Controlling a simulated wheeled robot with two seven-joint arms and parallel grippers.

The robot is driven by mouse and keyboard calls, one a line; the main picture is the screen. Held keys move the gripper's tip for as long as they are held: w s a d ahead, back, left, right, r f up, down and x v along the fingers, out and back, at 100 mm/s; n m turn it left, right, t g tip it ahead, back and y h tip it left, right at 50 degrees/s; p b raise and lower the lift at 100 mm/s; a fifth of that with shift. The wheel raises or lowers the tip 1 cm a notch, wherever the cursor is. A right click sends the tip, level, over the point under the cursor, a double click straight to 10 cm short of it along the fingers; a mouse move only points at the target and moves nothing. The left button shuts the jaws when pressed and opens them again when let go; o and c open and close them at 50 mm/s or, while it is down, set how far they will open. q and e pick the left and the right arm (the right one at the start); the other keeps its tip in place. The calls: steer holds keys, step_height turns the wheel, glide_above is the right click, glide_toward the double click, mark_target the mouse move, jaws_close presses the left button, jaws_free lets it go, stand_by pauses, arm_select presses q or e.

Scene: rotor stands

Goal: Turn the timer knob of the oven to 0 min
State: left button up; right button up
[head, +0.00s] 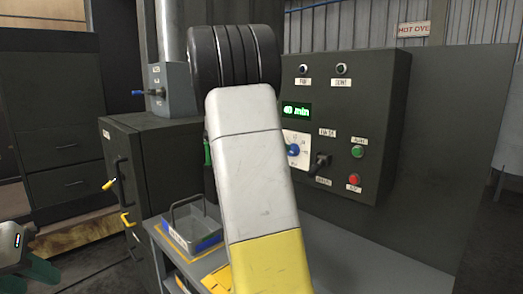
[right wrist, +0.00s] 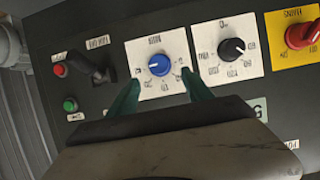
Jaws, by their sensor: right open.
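The oven's dark control panel (head: 365,110) stands at the right in the head view. Its green display (head: 296,110) seems to read 40 min. Below the display is a blue knob (head: 293,150) on a white dial plate, partly hidden by my right arm. The right wrist view shows this blue knob (right wrist: 158,65) upside down, its lettering too small to read surely. My right gripper (right wrist: 161,80) is open, with one green fingertip on each side below the knob; contact cannot be told. My left gripper (head: 30,272) is at the lower left, cut by the edge, far from the panel.
Beside the blue knob are a black knob (right wrist: 232,48) and a red knob (right wrist: 302,35) on yellow. On the other side are a black lever switch (right wrist: 98,68), a red button (right wrist: 60,70) and a green one (right wrist: 70,104). A blue tray (head: 192,235) sits below the panel.

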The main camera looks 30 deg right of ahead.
mark_target(292, 151)
steer(key=x, duration=0.7)
steer(key=shift+d, duration=0.3)
jaws_close()
